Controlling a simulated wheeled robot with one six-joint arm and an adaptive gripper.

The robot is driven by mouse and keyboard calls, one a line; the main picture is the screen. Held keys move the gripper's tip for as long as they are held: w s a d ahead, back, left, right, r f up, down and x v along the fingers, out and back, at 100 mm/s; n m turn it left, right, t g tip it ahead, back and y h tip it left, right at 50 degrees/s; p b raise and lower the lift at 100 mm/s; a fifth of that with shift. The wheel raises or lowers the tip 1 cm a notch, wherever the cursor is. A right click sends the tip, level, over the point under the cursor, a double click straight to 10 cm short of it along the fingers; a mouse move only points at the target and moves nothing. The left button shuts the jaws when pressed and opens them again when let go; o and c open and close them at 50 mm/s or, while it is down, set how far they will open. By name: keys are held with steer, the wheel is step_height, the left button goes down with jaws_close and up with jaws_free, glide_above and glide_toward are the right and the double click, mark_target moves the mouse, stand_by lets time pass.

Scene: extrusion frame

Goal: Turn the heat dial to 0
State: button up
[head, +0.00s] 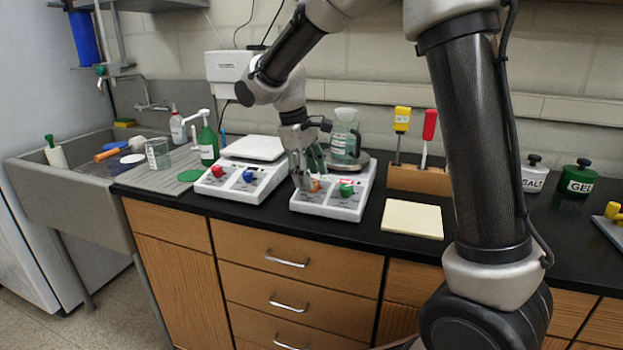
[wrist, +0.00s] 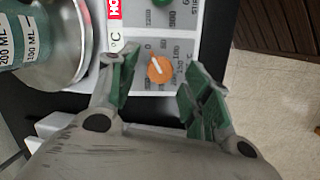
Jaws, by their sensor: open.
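The heat dial is an orange knob (wrist: 160,69) on the white control panel (wrist: 182,18) of the right-hand hot plate; it also shows in the head view (head: 314,186), partly covered by a finger. In the wrist view its white mark points up and left, roughly toward the printed 0; I cannot tell how exactly. My gripper (wrist: 159,80) is open, with its green-padded fingers on either side of the dial and gaps to it. In the head view my gripper (head: 306,180) reaches down at the hot plate's front (head: 330,208). Contact with the panel cannot be told.
A green knob (head: 347,190) sits right of the dial. A glass bottle (head: 344,141) stands on the hot plate behind my gripper. A second white device (head: 247,172) with red and blue knobs stands left. A cream pad (head: 412,219) lies right.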

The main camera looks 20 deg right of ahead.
steer(key=v, duration=1)
steer(key=shift+w, duration=0.1)
steer(key=s+d+f+m+t+y, duration=0.1)
steer(key=s+d+m, duration=0.1)
steer(key=s+d, duration=0.4)
steer(key=s+d+f+m+t+y, duration=0.1)
steer(key=s+d+m, duration=0.2)
steer(key=s+d, duration=0.3)
steer(key=s+d+f+m+t+y, duration=0.1)
steer(key=s+d, duration=0.5)
steer(key=s, duration=0.8)
steer(key=shift+s+m+t, duration=0.35)
steer(key=shift+m+t, duration=0.25)
steer(key=shift+m, duration=0.3)
